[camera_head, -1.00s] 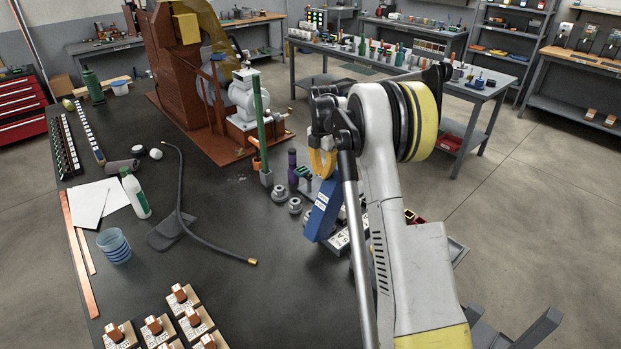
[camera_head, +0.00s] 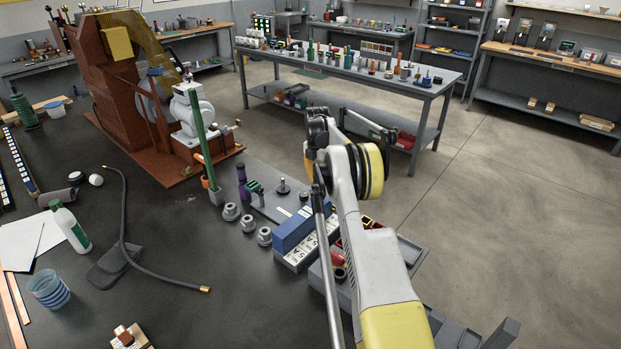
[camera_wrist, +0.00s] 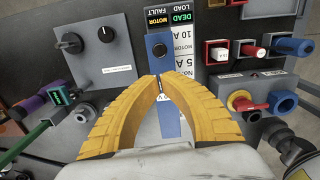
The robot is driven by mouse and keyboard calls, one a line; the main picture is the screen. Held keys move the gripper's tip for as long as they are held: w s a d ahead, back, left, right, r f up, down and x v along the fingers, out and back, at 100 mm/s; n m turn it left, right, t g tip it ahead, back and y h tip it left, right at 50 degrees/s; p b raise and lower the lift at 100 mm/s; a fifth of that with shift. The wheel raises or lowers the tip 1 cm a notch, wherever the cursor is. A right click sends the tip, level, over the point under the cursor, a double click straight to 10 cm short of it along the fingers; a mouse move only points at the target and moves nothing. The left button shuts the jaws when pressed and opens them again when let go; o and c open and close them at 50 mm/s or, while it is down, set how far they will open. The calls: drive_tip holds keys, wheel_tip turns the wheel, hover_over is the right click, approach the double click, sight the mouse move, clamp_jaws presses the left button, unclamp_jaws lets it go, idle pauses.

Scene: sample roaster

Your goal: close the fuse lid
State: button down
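The blue fuse lid (camera_head: 294,229) lies low and looks flat beside a white labelled strip (camera_head: 306,248) in the head view. In the wrist view the blue lid (camera_wrist: 169,122) runs as a narrow strip beneath my fingers, with a dark round knob or hole near its far end. My gripper (camera_wrist: 159,79) has its yellow fingertips nearly together over the lid, with nothing seen between them. Whether they touch the lid is unclear. In the head view the fingers are mostly hidden behind my wrist.
A grey panel with dark knobs (camera_wrist: 104,34) stands left of the lid, and red and blue connectors (camera_wrist: 285,102) stand right. Round metal parts (camera_head: 248,223) sit left of the fuse unit. A hose (camera_head: 125,225) lies on the dark bench. Open floor separates it from the back table (camera_head: 419,93).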

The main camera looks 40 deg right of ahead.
sight(321, 194)
drive_tip(key=shift+w+d+f+b, duration=0.1)
drive_tip(key=shift+d+f+b, duration=0.05)
drive_tip(key=shift+d+f, duration=0.55)
drive_tip(key=shift+w+d+f+b, duration=0.15)
drive_tip(key=shift+d+f, duration=0.3)
drive_tip(key=shift+f, duration=0.3)
wheel_tip(321, 194, up, 12)
drive_tip(key=shift+s+a, duration=0.15)
drive_tip(key=shift+a, duration=0.05)
